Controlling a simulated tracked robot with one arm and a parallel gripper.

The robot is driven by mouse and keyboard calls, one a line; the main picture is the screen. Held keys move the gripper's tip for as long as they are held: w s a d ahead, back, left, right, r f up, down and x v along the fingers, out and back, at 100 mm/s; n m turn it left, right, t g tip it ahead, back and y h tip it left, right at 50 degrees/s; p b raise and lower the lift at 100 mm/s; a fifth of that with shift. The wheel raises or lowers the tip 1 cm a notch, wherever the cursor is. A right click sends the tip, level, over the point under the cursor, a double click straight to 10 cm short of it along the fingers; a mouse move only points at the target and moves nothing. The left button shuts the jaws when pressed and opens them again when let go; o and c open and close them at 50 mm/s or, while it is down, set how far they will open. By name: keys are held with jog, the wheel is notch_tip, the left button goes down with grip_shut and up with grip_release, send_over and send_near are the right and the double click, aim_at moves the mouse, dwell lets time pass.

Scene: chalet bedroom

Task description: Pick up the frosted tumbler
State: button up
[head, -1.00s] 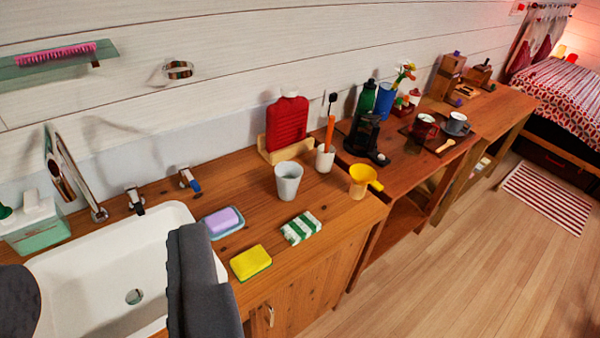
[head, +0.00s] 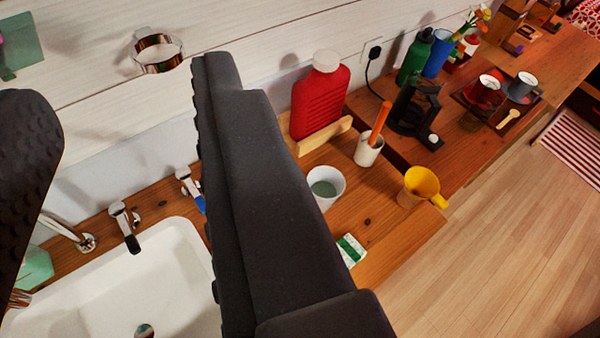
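The frosted tumbler (head: 326,186) is a pale, whitish cup standing upright on the wooden counter, and I look down into its open top. It is just right of the right finger, which hides nothing or little of its left side. My gripper (head: 127,98) is open, with two dark, textured fingers wide apart and nothing between them. The tumbler is outside the gap between the fingers. Whether a finger touches it I cannot tell, but no contact shows.
Close right of the tumbler is a white cup (head: 367,152) with an orange stick. A red bottle (head: 319,104) stands behind on a wooden holder. A green-and-white sponge (head: 351,249) lies in front, partly hidden. The sink (head: 100,290) is left.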

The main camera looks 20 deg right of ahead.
jog(key=shift+w+d, duration=0.15)
jog(key=shift+d, duration=0.05)
jog(key=o, duration=0.4)
jog(key=shift+c, duration=0.2)
jog(key=o, duration=0.5)
jog(key=shift+w+a+f, duration=0.1)
jog(key=shift+w, duration=0.15)
jog(key=shift+o, duration=1.3)
jog(key=w+a+f+m+y+p, duration=0.1)
jog(key=w+a+f+p, duration=0.1)
jog(key=w+f, duration=0.6)
jog(key=w+a, duration=0.1)
jog(key=w, duration=0.3)
jog(key=shift+w+a+f+m+y+p, duration=0.15)
jog(key=shift+w+f+m+y+p, duration=0.15)
jog(key=shift+w+f+p, duration=0.1)
jog(key=w+d+f+m+h+p, duration=0.25)
jog(key=w+f, duration=0.55)
jog(key=f, duration=0.4)
jog(key=m+g+h+p, duration=0.3)
jog(key=m+g+h, duration=0.25)
jog(key=h, duration=0.35)
send_near(323, 193)
notch_tip(323, 193, up, 4)
jog(key=shift+s+f+g, duration=0.15)
jog(key=shift+g, duration=0.1)
jog(key=shift+x, duration=3.2)
